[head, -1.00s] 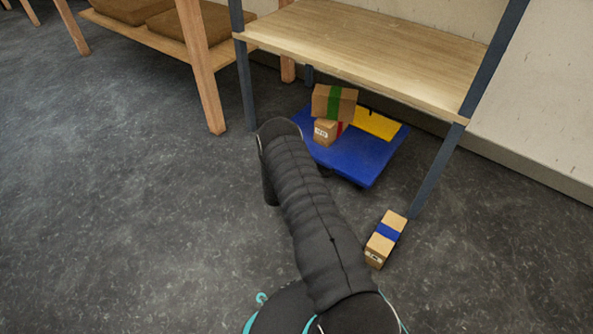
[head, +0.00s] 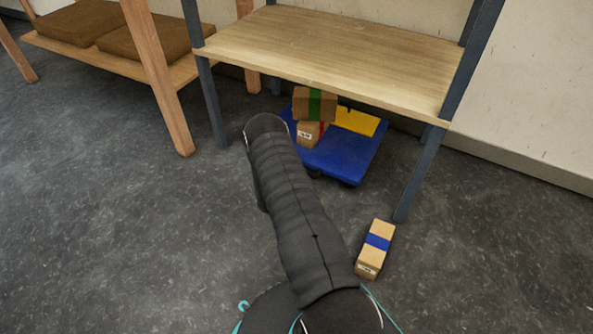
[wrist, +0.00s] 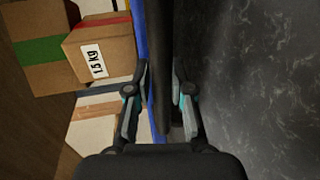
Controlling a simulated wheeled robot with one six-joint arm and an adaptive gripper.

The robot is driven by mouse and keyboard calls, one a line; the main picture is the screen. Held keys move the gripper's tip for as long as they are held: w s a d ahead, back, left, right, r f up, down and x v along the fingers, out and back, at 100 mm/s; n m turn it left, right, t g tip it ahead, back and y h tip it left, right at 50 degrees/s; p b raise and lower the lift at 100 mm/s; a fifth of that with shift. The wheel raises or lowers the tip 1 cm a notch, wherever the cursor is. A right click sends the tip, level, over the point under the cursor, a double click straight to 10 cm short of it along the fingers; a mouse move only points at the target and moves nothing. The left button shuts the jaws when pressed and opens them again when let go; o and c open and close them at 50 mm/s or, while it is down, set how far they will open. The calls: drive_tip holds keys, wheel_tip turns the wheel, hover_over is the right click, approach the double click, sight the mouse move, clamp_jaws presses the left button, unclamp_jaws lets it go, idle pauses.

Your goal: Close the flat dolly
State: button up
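The flat dolly (head: 345,158) is a low blue platform with a yellow patch, on the floor partly under a wooden shelf. It carries a cardboard box with a red stripe (head: 309,135) and a box with a green stripe (head: 315,104) above it. In the wrist view the dolly's blue edge (wrist: 141,32) and a dark strip beside it run between the fingers. My gripper (wrist: 159,100) is open, one finger on each side of that edge; I cannot tell whether they touch it. In the head view my arm hides the gripper.
The shelf (head: 335,52) has slim dark legs; its front right leg (head: 413,178) stands right of the dolly. A box with a blue stripe (head: 376,249) is on the floor near that leg. A wooden rack with brown cushions (head: 155,40) is at back left. The left floor is clear.

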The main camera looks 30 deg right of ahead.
drive_tip(key=shift+o, duration=1)
drive_tip(key=shift+d, duration=0.1)
drive_tip(key=shift+a, duration=0.2)
drive_tip(key=shift+s+a, duration=0.1)
drive_tip(key=shift+a, duration=0.05)
drive_tip(key=v, duration=1.1)
drive_tip(key=shift+s+a, duration=0.2)
drive_tip(key=shift+a, duration=0.05)
